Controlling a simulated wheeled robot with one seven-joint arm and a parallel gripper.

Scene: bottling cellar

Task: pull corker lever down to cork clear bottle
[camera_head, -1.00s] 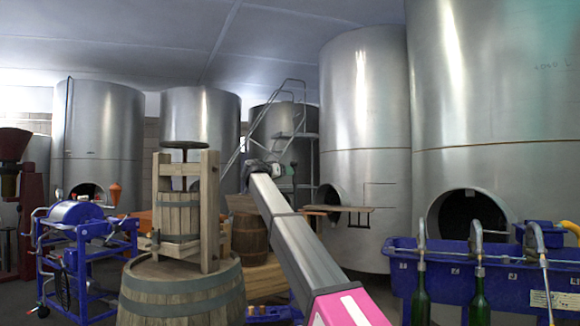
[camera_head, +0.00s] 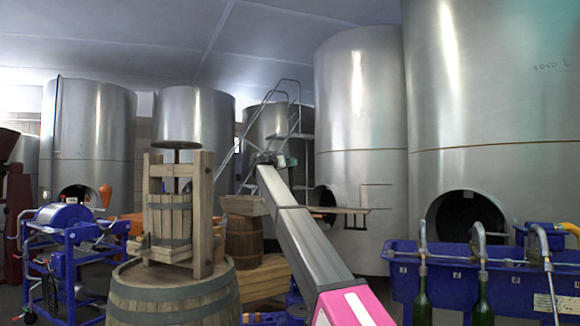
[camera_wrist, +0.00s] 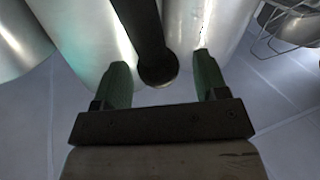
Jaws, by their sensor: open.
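My gripper (camera_head: 278,160) is at the far end of my raised arm, near the middle of the head view, seen against the tanks. In the wrist view my gripper (camera_wrist: 160,59) is open, with its two green fingers apart. A dark bar (camera_wrist: 142,28) with a rounded end comes down from the top edge and shows between the fingers. It may be the corker lever; I cannot tell whether it lies between the fingers or beyond them. No finger visibly touches it. I cannot make out the corker or a clear bottle in either view.
A wooden press (camera_head: 177,215) stands on a barrel (camera_head: 172,300) left of my arm. A blue machine (camera_head: 62,250) is at far left. At right, a blue filler trough (camera_head: 440,262) has green bottles (camera_head: 483,300) under its spouts. Large steel tanks (camera_head: 355,130) fill the back.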

